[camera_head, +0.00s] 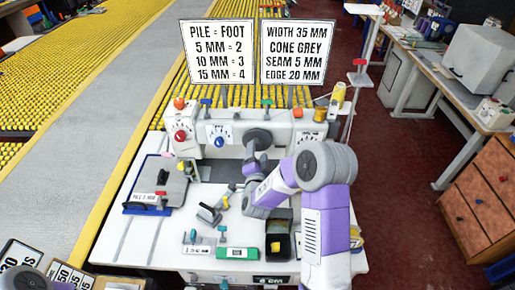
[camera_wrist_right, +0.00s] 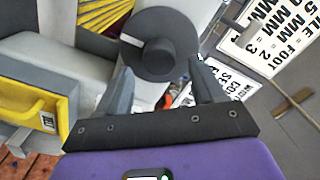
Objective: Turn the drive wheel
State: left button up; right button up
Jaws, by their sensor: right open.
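The drive wheel is a dark grey round disc with a raised hub, on the front of the white machine (camera_head: 310,132). In the head view the wheel (camera_head: 258,136) shows just beyond my right gripper (camera_head: 252,158). In the right wrist view the wheel (camera_wrist_right: 150,22) is large at the top centre, with its hub facing the gripper. My right gripper (camera_wrist_right: 162,78) is open, its two fingers pointing toward the wheel, one to each side below the hub. I cannot tell whether they touch it. My left gripper is not in view.
Two sign boards (camera_head: 217,52) stand behind the machine. The yellow roller bed (camera_head: 60,165) runs along the left.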

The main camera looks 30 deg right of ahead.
aim_at(257, 143)
jog(key=shift+x, duration=1.4)
jog(key=shift+c, duration=0.5)
jog(key=c, duration=1)
